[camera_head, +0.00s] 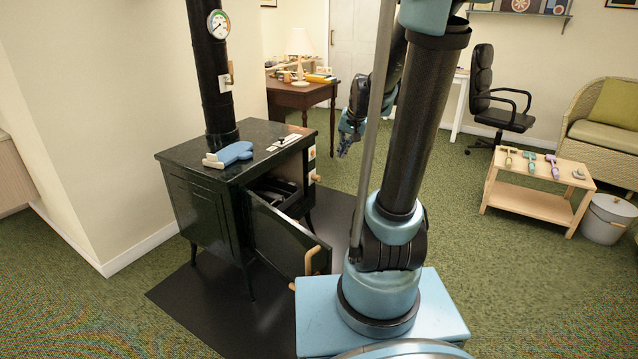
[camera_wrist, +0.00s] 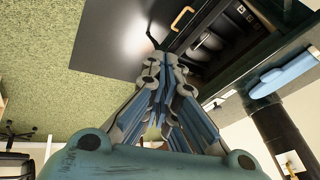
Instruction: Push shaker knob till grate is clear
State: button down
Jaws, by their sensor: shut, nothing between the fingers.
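The dark stove (camera_head: 205,200) stands at the left with its front door (camera_head: 285,235) hanging open. A small wooden knob (camera_head: 313,177) sticks out from the stove's right side, below a small pale plate (camera_head: 311,153); I cannot tell for sure that it is the shaker knob. The grate is not clearly seen in the dark firebox opening (camera_head: 275,190). My gripper (camera_head: 343,152) is in the air to the right of the stove, apart from the knob. In the wrist view my gripper (camera_wrist: 160,65) is shut and empty, with the stove's open front (camera_wrist: 215,35) beyond it.
A blue mitt-like thing (camera_head: 230,153) lies on the stove top. The door's wooden handle (camera_head: 312,260) juts toward my base. A dark mat (camera_head: 215,310) lies under the stove. A desk (camera_head: 300,95) stands behind; a low wooden table (camera_head: 530,200) with tools stands right.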

aim_at(318, 178)
jog(key=w+d+f+m+t, duration=0.1)
jog(key=w+f, duration=0.3)
jog(key=w, duration=0.6)
jog(key=w+d+f+m+t+y, duration=0.15)
jog(key=w+f, duration=0.25)
jog(key=w, duration=0.5)
jog(key=w+f+m+t, duration=0.15)
jog(key=w+f, duration=0.25)
jog(key=w, duration=0.6)
jog(key=w+d+f+m, duration=0.1)
jog(key=w+f, duration=0.3)
jog(key=f, duration=0.4)
jog(key=w+d+f+m+t, duration=0.1)
jog(key=w+f, duration=0.3)
jog(key=f, duration=0.5)
jog(key=w+d+f+m+t, duration=0.1)
jog(key=w+d+f+m, duration=0.1)
jog(key=f, duration=0.7)
jog(key=w+m, duration=0.1)
jog(key=w, duration=0.1)
jog(key=shift+w+d+f, duration=0.2)
jog(key=shift+w+d, duration=0.15)
jog(key=shift+d, duration=0.05)
jog(key=shift+y, duration=0.25)
jog(key=w+a, duration=0.5)
jog(key=a, duration=0.2)
jog(key=shift+w+a, duration=0.2)
jog(key=shift+w+a+r, duration=0.1)
jog(key=shift+w+a, duration=0.05)
jog(key=shift+a, duration=0.05)
